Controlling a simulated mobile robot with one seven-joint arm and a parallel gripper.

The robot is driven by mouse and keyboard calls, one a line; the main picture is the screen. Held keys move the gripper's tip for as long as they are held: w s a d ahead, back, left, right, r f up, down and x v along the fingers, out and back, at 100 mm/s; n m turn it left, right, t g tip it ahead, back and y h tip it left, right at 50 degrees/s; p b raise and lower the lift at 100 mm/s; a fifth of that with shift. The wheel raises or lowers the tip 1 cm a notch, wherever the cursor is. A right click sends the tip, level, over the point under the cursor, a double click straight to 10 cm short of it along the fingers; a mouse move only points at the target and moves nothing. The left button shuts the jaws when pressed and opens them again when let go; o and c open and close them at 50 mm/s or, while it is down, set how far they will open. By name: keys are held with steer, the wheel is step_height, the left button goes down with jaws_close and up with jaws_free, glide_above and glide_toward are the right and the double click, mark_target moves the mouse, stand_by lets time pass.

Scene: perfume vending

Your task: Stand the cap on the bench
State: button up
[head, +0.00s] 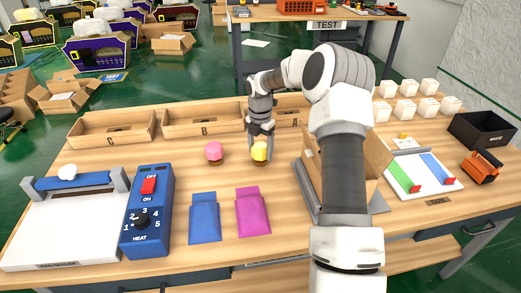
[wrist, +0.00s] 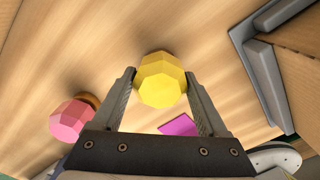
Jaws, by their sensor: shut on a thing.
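A faceted yellow cap (head: 260,151) with a brown lower part is at the middle of the wooden bench (head: 150,135). My gripper (head: 261,138) comes down on it from above and is shut on it. In the wrist view the yellow cap (wrist: 161,82) sits between my two fingertips (wrist: 160,76). It looks upright, at or very close to the bench top; I cannot tell whether it touches. A similar pink cap (head: 213,152) with a brown base stands to its left, apart from my gripper; it also shows in the wrist view (wrist: 70,120).
Blue (head: 204,218) and magenta (head: 252,212) pouches lie in front. An open cardboard box (head: 372,160) stands close on the right. Wooden bins (head: 203,122) line the back. A blue heat control box (head: 147,212) is at left. The bench around the caps is clear.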

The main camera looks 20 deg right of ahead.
mark_target(260, 145)
steer(key=shift+f, duration=0.1)
steer(key=o, duration=1.3)
step_height(260, 145, up, 12)
steer(key=shift+r+p, duration=0.15)
steer(key=shift+p, duration=0.85)
